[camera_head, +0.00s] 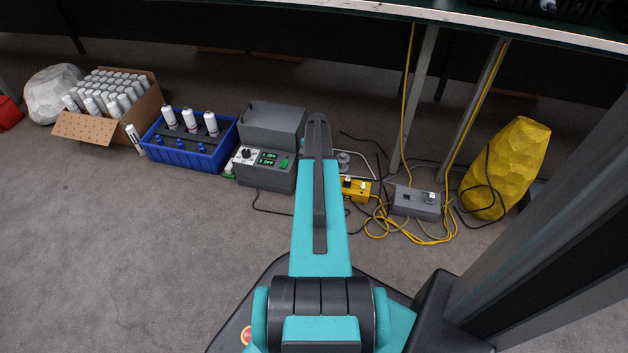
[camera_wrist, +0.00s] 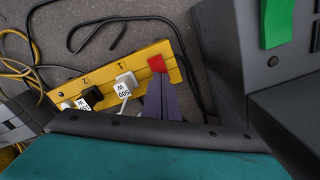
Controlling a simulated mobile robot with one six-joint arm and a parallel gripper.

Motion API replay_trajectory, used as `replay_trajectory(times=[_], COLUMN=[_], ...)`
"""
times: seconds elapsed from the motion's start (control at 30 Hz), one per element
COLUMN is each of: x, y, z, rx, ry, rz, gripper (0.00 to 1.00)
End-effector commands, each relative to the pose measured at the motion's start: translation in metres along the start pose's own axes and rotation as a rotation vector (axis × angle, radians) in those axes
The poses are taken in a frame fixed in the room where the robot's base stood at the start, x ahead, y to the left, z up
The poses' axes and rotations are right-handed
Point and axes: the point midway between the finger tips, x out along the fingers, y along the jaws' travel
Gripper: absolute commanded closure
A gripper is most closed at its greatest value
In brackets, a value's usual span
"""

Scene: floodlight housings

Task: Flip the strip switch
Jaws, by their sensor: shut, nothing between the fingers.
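The yellow power strip (camera_wrist: 140,62) lies on the floor and runs diagonally across the wrist view. Its red switch (camera_wrist: 157,64) is near the right end. My gripper (camera_wrist: 159,80) is shut and empty, with its purple-grey fingertips at the lower edge of the red switch. I cannot tell whether they touch it or which way the switch is tipped. In the head view, the strip (camera_head: 356,190) shows just right of my arm, which hides the gripper.
A grey unit with green displays (camera_head: 268,145) stands left of the strip. A grey box (camera_head: 416,203) and yellow cables (camera_head: 378,226) lie right of it. A yellow lumpy sack (camera_head: 507,167) is farther right. A blue crate (camera_head: 187,155) stands left. Table legs rise behind.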

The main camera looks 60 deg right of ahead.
Motion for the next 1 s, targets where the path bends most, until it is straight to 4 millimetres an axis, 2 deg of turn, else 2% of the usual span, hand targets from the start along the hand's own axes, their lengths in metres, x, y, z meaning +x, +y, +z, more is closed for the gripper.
replay_trajectory(times=[0.43,1.0], x=[0.001,-0.029], y=[0.0,0.0], z=[0.001,0.001], rx=[0.0,-0.001], ry=[-0.001,-0.001], rz=[0.001,0.001], gripper=[1.0,1.0])
